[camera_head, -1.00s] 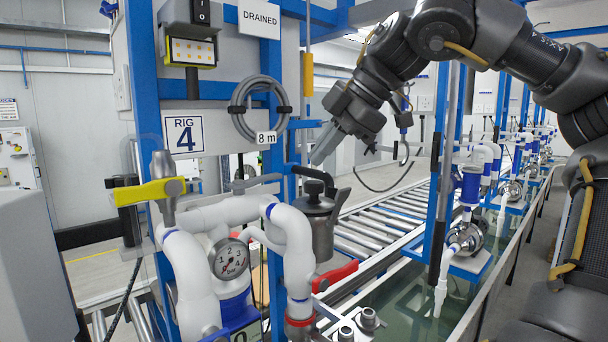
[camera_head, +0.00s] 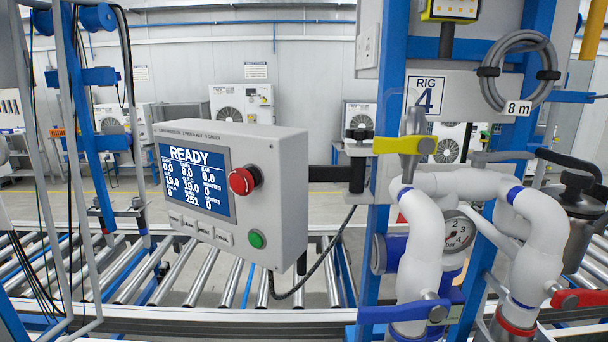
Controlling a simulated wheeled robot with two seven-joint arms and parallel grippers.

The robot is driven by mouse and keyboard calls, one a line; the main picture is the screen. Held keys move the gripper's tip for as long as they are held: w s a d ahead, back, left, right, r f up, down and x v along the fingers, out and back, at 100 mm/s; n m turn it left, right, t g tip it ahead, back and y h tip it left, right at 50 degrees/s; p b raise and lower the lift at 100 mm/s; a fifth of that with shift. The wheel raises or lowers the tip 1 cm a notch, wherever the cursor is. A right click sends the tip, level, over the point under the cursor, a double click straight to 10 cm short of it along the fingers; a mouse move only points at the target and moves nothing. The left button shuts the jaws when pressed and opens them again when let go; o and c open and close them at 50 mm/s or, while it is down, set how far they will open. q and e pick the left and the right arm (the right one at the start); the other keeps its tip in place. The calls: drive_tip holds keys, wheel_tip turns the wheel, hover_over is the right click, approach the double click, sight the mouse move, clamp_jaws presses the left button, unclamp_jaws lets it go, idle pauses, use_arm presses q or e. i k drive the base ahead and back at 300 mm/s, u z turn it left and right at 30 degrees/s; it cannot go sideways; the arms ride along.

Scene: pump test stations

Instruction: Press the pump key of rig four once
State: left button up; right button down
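The rig four sign (camera_head: 423,97) hangs on the blue frame right of centre. Left of it, a grey control box (camera_head: 235,190) is held on a dark arm from the frame. Its screen (camera_head: 197,181) reads READY. A red mushroom button (camera_head: 243,181) sits right of the screen and a green round button (camera_head: 257,239) below it. A row of small grey keys (camera_head: 199,229) runs under the screen; their labels are too small to read surely. Neither of my grippers is in view.
White pipes (camera_head: 427,245) with a pressure gauge (camera_head: 456,234), a yellow lever (camera_head: 400,145), a blue lever (camera_head: 410,312) and a red lever (camera_head: 580,299) stand at right. A roller conveyor (camera_head: 190,275) runs behind. A thin grey frame with cables (camera_head: 62,150) stands at left.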

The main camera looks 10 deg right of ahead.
sight(176, 218)
drive_tip(key=k, duration=0.95)
